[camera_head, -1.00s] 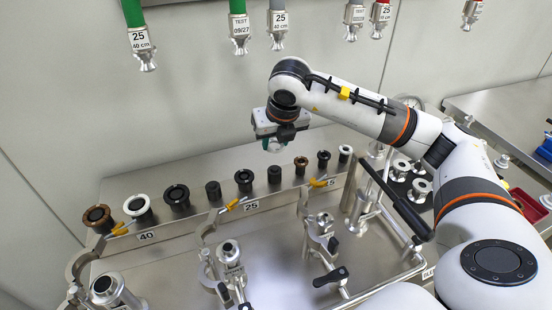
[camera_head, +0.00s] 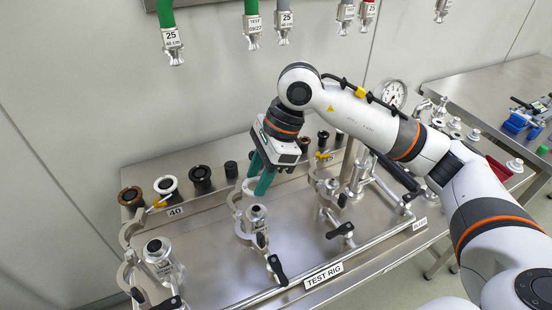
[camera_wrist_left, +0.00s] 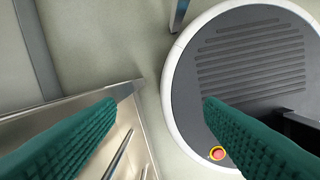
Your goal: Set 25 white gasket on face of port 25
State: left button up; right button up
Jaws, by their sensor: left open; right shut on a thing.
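The port 25 (camera_head: 257,214) is the middle upright metal stub on the test rig, with an open clamp (camera_head: 238,192) behind it. My right gripper (camera_head: 257,186) points down just behind and above that port, apart from its face as far as I can tell. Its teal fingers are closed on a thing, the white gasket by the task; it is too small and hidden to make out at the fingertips. My left gripper (camera_wrist_left: 160,105) shows in the left wrist view with its fingers wide apart and nothing between them.
The rack behind holds a brown gasket (camera_head: 131,196), a white one (camera_head: 166,184) and several black pieces. The port 40 (camera_head: 159,250) stands at left. Black-handled valves stand in front. Labelled hoses hang above. The left wrist view shows a table edge and a round grey base (camera_wrist_left: 250,70).

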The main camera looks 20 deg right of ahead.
aim_at(257, 209)
jog(key=shift+s+a+n, duration=0.3)
jog(key=shift+s, duration=0.15)
jog(key=shift+d+f, duration=0.15)
jog(key=shift+f, duration=0.25)
jog(key=shift+w+d+f+b, duration=0.1)
jog(key=shift+w+f+b, duration=0.1)
jog(key=shift+f+b, duration=0.65)
jog(key=shift+f, duration=0.5)
jog(key=shift+f+b, duration=0.8)
jog(key=shift+f, duration=1.2)
jog(key=shift+b, duration=0.4)
pick_arm(q)
jog(key=f, duration=0.4)
jog(key=shift+d, duration=0.3)
